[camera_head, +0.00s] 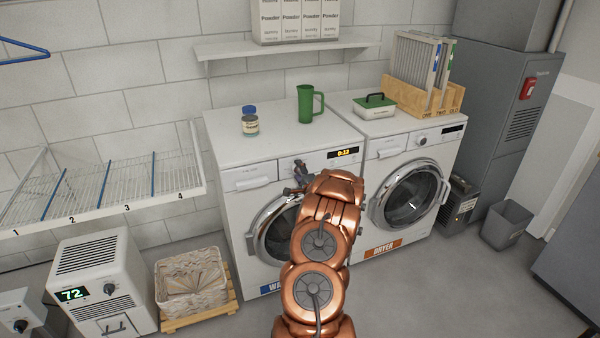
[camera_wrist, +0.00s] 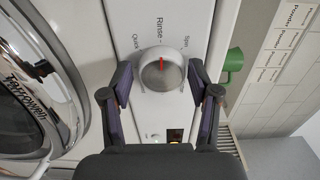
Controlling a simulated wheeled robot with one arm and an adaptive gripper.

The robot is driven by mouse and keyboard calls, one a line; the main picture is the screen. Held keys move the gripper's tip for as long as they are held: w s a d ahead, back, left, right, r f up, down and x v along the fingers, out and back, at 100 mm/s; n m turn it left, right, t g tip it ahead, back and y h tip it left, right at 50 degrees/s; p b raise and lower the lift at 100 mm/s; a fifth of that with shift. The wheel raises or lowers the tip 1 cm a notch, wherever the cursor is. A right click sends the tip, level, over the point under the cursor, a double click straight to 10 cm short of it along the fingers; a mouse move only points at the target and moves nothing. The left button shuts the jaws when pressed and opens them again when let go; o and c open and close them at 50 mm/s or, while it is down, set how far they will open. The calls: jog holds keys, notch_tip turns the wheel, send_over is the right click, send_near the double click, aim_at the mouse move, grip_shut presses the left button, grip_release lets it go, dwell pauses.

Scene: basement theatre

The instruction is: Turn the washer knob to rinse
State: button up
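The washer (camera_head: 240,150) is the white front-loader on the left, its round door partly hidden behind my arm. In the wrist view its silver-white knob (camera_wrist: 161,74) sits on the control panel (camera_wrist: 176,20), with the labels Quick, Rinse and Spin around its upper side. The red mark on the knob points up, towards the Rinse label (camera_wrist: 159,29). My gripper (camera_wrist: 160,67) is open, one finger on each side of the knob with a visible gap at each side. In the head view my gripper (camera_head: 300,174) is at the panel and hides the knob.
The dryer (camera_head: 435,148) stands right of the washer. A jar (camera_head: 250,126) and green mug (camera_head: 305,104) stand on top of the washer. The washer's glass door (camera_wrist: 25,110) is close to my left finger. A basket (camera_head: 190,284) and dehumidifier (camera_head: 105,270) stand at left.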

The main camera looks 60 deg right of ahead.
jog(key=shift+o, duration=1.2)
jog(key=shift+s, duration=0.2)
jog(key=v, duration=1.1)
jog(key=shift+s+a, duration=0.3)
